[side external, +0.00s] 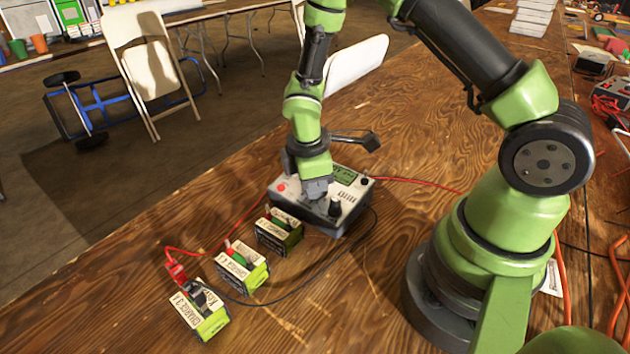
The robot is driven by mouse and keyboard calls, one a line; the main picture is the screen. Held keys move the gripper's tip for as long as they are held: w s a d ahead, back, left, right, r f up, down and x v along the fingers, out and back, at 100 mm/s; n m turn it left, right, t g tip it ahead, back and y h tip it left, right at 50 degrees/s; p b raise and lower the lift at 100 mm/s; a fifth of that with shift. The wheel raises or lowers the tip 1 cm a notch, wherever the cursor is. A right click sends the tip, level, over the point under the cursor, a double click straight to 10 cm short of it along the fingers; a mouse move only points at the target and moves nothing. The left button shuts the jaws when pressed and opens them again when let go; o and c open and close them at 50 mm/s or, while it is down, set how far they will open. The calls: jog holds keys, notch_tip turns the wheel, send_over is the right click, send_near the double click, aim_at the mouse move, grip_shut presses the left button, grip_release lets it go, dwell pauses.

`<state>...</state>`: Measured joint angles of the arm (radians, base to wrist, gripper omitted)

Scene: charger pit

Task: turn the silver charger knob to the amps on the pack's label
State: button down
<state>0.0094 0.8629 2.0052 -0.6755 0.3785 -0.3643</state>
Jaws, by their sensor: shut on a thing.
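The charger (345,216) is a grey and white box on the wooden table, with a small green display (346,177) and a black knob (335,207) on top. My gripper (317,191) points down onto the charger's top, just behind the black knob. It is shut where the silver knob would be; its fingers hide that knob and its pointer.
A red clip (177,272) is at the near pack, and a red lead and a black lead (300,300) run between there and the charger. A white folding chair (146,50) stands beyond the table. Clutter lines the right side.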

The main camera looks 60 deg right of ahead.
jog(key=shift+n, duration=1.1)
jog(key=c, duration=1)
grip_release()
jog(key=shift+r, duration=0.15)
jog(key=r, duration=0.3)
jog(key=a+r, duration=0.1)
jog(key=r, duration=0.5)
jog(key=shift+a+r, duration=0.3)
jog(key=shift+a, duration=0.05)
